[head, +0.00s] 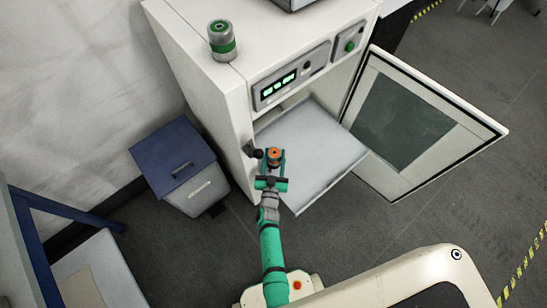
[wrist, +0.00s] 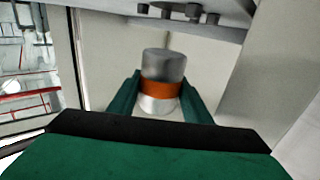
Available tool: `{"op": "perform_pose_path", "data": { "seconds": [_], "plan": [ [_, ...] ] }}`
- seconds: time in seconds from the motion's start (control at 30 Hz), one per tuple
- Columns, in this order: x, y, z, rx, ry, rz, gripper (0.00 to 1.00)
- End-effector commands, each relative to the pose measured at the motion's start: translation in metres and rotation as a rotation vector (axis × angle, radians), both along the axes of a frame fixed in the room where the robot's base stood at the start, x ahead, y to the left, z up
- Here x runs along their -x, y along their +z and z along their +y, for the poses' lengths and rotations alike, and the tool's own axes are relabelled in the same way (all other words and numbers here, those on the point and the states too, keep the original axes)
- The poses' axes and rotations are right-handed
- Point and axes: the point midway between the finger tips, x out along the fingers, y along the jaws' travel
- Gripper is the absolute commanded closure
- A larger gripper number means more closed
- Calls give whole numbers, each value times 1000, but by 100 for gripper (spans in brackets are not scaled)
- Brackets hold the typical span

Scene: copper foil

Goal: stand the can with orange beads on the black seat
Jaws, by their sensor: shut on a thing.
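The can with the orange band (head: 274,153) is between the fingers of my gripper (head: 273,163), at the front of the open white cabinet. In the wrist view the can (wrist: 163,66) is upright, with a grey top, an orange band and a pale lower part. The green fingers of my gripper (wrist: 160,95) are shut on its sides. In the head view it appears over the cabinet's pale shelf; I cannot tell whether it touches it. I cannot make out a black seat in either view.
A green-banded can (head: 222,42) stands on the white cabinet (head: 190,45). The cabinet's windowed door (head: 405,120) is open to the right. A blue-lidded bin (head: 180,165) stands left, and a blue-framed piece (head: 35,250) is at lower left. Dark floor (head: 390,225) is clear in front.

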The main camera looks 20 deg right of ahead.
Motion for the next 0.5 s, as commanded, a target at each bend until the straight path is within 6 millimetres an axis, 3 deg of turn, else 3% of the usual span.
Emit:
{"op": "perform_pose_path", "data": {
  "seconds": [0.3, 0.5],
  "plan": [
    [-14, -16, -1, 2, -3, -2, 84],
    [-17, -39, -2, 2, -4, 0, 84]
  ]
}}
